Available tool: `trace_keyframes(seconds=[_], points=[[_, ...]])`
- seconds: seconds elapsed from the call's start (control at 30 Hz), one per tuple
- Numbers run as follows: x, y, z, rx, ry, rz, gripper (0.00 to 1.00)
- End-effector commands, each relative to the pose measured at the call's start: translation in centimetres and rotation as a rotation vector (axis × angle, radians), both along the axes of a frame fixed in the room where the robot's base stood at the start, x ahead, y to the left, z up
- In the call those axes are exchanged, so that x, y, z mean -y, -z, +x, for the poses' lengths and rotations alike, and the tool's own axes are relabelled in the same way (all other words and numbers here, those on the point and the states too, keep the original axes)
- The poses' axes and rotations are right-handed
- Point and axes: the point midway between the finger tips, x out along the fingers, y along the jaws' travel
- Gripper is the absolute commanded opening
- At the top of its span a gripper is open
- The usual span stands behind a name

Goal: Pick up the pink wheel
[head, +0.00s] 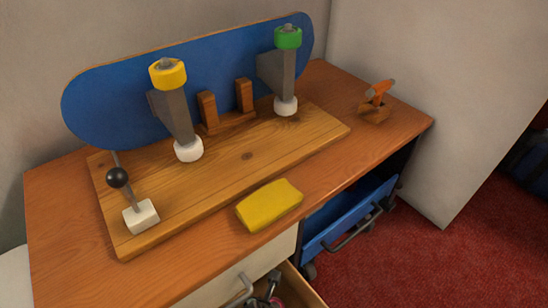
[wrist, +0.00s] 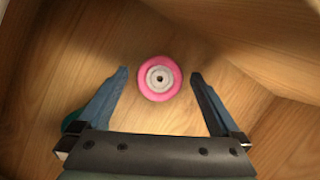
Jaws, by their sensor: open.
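The pink wheel (wrist: 144,80) lies flat on a wooden floor in the wrist view, its pale hub and dark centre hole facing the camera. My gripper (wrist: 158,75) is open and empty, with one finger on each side of the wheel in the picture. I cannot tell how far the fingertips are above the floor. In the head view, a bit of pink shows in the open drawer (head: 300,287) at the bottom edge, mostly cut off.
Wooden walls (wrist: 235,30) rise close by at the upper right. A teal round thing (wrist: 72,122) is partly hidden behind the left finger. On the bench stand a skateboard deck (head: 120,100), a yellow block (head: 269,205) and a black-knobbed lever (head: 117,178).

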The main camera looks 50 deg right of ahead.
Motion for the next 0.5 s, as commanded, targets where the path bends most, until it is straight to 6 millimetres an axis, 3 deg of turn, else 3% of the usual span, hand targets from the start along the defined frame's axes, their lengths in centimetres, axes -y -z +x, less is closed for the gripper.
trace_keyframes(seconds=[0.13,0.5], points=[[-0.01,-0.07,0.01,0.0,0.0,0.0,0.96],[-0.04,-0.06,0.0,0.0,0.0,0.0,0.3]])
